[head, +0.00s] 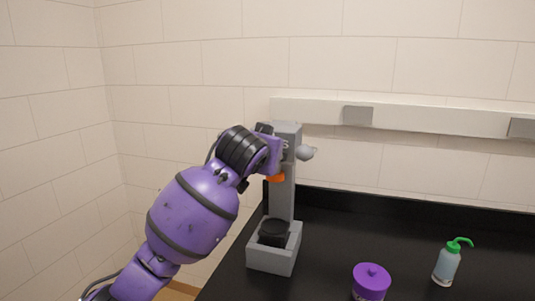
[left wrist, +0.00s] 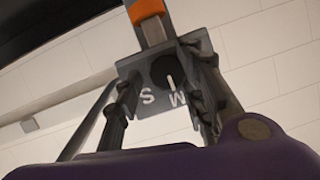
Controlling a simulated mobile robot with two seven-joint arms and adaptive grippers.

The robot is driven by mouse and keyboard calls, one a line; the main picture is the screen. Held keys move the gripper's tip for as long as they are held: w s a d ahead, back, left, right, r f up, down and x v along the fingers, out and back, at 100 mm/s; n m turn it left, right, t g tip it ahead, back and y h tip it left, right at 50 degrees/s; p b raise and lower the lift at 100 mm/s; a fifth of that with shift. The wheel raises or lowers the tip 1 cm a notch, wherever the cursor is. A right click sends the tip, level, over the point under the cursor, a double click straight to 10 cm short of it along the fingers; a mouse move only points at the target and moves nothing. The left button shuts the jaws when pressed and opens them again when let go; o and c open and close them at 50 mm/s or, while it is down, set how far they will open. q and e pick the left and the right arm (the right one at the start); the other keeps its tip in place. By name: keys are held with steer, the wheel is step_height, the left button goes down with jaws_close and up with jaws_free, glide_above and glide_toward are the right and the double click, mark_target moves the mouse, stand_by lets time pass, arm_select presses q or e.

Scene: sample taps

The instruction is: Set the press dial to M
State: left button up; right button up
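The grey press (head: 284,195) stands on the black counter, an orange part (head: 276,177) under its head. In the left wrist view the press dial (left wrist: 165,70) is a dark round knob with a white pointer mark. White letters S (left wrist: 147,96) and M (left wrist: 178,99) are on the grey panel below it in that view. The mark points down and slightly right, close to the M side. My left gripper (left wrist: 163,68) is open at the press head, one finger either side of the dial with gaps visible. Its fingers are mostly hidden in the head view. My right gripper is not in view.
A black cup (head: 273,233) sits in the press base. A purple lidded jar (head: 371,281) and a bottle with a green spout (head: 447,264) stand to the right on the counter (head: 410,232). A pale rail (head: 420,117) runs along the tiled wall behind.

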arm_select(q)
steer(key=shift+s+d+f, duration=0.1)
steer(key=shift+d, duration=0.1)
steer(key=shift+a, duration=0.2)
steer(key=v, duration=1.2)
steer(key=shift+d, duration=0.1)
